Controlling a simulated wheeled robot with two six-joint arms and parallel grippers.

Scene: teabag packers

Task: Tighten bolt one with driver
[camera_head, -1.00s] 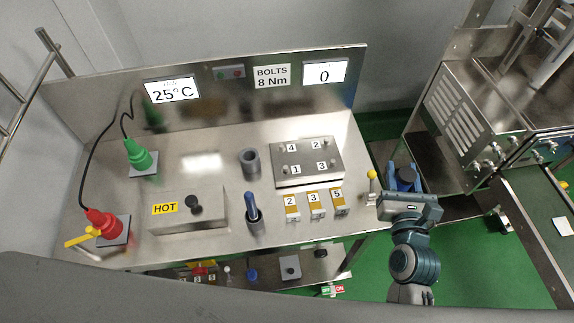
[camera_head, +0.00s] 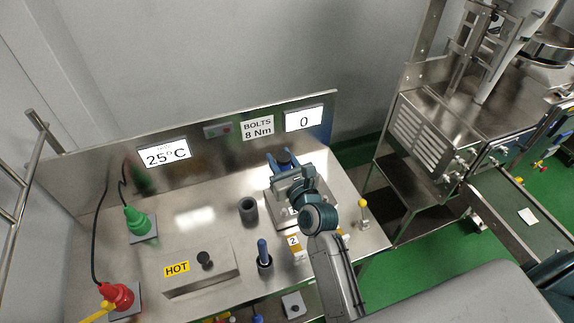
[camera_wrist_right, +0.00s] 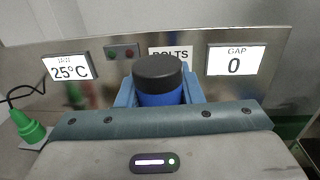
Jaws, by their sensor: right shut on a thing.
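My right gripper (camera_head: 285,164) is over the far side of the bolt plate (camera_head: 270,196) and covers most of it. It is shut on the driver, a blue cylinder with a black cap. In the right wrist view the driver (camera_wrist_right: 158,84) stands between the blue fingers. Its lower end is hidden, so I cannot tell whether it touches a bolt. The bolts and most of their number labels are hidden behind my gripper and arm. The gap display (camera_head: 304,119) reads 0. My left gripper is not in view.
A grey cup (camera_head: 248,209) and a holder with a blue-handled tool (camera_head: 263,252) stand left of my arm. The HOT box (camera_head: 203,262), a green plug (camera_head: 137,220) and a red plug (camera_head: 117,296) are further left. A yellow-knobbed lever (camera_head: 363,208) stands right.

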